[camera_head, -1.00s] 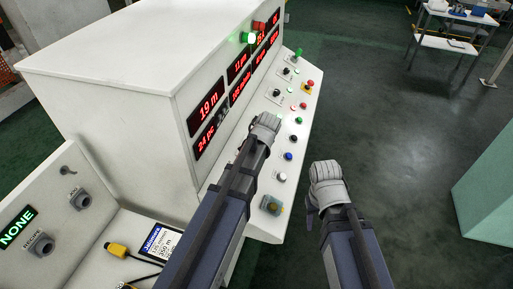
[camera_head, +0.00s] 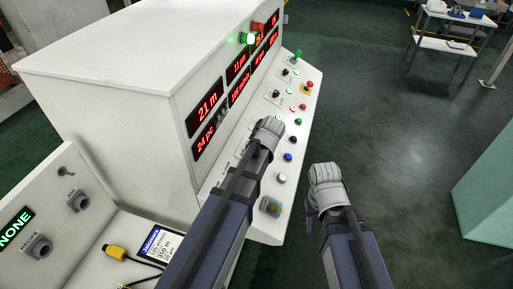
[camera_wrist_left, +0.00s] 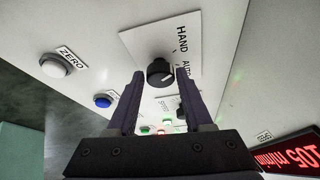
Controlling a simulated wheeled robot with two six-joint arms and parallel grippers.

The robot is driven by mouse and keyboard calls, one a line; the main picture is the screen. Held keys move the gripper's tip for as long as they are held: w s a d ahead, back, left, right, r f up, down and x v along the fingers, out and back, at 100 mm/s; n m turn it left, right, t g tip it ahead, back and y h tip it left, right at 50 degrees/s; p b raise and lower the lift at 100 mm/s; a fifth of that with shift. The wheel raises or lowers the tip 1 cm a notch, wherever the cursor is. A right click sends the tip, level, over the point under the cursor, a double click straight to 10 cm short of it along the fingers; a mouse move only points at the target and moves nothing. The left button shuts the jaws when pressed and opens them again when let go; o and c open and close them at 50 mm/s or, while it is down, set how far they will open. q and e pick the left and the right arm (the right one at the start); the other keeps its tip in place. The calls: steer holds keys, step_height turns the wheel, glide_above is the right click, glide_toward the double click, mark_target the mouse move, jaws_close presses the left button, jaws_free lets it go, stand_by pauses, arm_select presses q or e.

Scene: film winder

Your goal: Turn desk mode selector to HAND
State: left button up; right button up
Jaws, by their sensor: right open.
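The desk mode selector (camera_wrist_left: 160,72) is a black round knob with a pale mark, on a white plate lettered HAND and AUTO in the left wrist view. Which word the mark points to is hard to tell. My left gripper (camera_wrist_left: 160,80) is open, with one finger on each side of the knob; contact cannot be made out. In the head view my left wrist (camera_head: 268,132) is over the sloping desk panel (camera_head: 248,217) and hides the selector. My right gripper (camera_head: 326,185) hangs open and empty right of the desk, over the floor.
A white button (camera_wrist_left: 53,66) marked ZERO and a blue button (camera_wrist_left: 103,101) lie beside the selector. Red displays (camera_head: 205,108) stand behind the panel. A red emergency button (camera_head: 307,86) is at the far end.

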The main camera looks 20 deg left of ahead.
arm_select(q)
steer(key=o, duration=0.3)
steer(key=shift+r, duration=0.1)
steer(key=p+v, duration=0.6)
steer(key=v, duration=0.1)
steer(key=shift+s+d+r+p, duration=0.15)
steer(key=shift+s+r+p, duration=0.05)
steer(key=shift+r+p, duration=0.1)
stand_by(0.3)
